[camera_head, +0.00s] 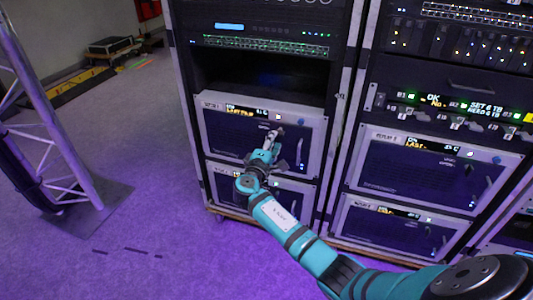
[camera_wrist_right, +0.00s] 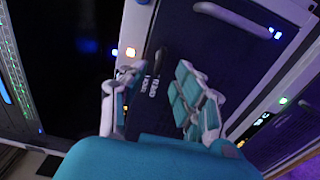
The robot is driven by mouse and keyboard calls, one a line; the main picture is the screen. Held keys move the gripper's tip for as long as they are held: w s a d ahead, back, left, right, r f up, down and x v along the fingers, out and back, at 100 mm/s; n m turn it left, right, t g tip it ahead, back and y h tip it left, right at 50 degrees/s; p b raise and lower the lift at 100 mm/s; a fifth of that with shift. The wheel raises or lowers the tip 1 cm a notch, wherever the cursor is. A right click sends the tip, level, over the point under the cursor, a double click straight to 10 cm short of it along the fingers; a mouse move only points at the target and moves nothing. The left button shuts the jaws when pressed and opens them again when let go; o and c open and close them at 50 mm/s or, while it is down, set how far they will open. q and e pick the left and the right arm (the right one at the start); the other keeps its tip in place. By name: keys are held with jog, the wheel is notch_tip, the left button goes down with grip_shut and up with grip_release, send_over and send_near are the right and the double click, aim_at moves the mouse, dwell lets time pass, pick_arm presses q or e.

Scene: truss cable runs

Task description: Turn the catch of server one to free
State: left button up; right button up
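The server unit (camera_head: 225,125) with a dark blue front and pale frame is in the left rack, and I take it as server one; its small label is hard to read. My right gripper (camera_head: 273,147) is at the right part of this front. In the right wrist view my right gripper (camera_wrist_right: 155,85) is open, its two teal-padded fingers apart. A small dark catch (camera_wrist_right: 161,60) shows between and just beyond the fingertips, beside white lettering I cannot read surely. I cannot tell whether the fingers touch it. The gripper mostly hides the catch in the head view. My left gripper is not in view.
An empty dark bay (camera_head: 258,75) lies above this unit, and another unit (camera_head: 290,193) lies below, partly behind my arm. A second rack with similar units (camera_head: 425,180) stands to the right. A truss upright (camera_head: 60,140) stands at left; purple floor (camera_head: 150,200) between is clear.

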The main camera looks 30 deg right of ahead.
jog(key=v, duration=0.8)
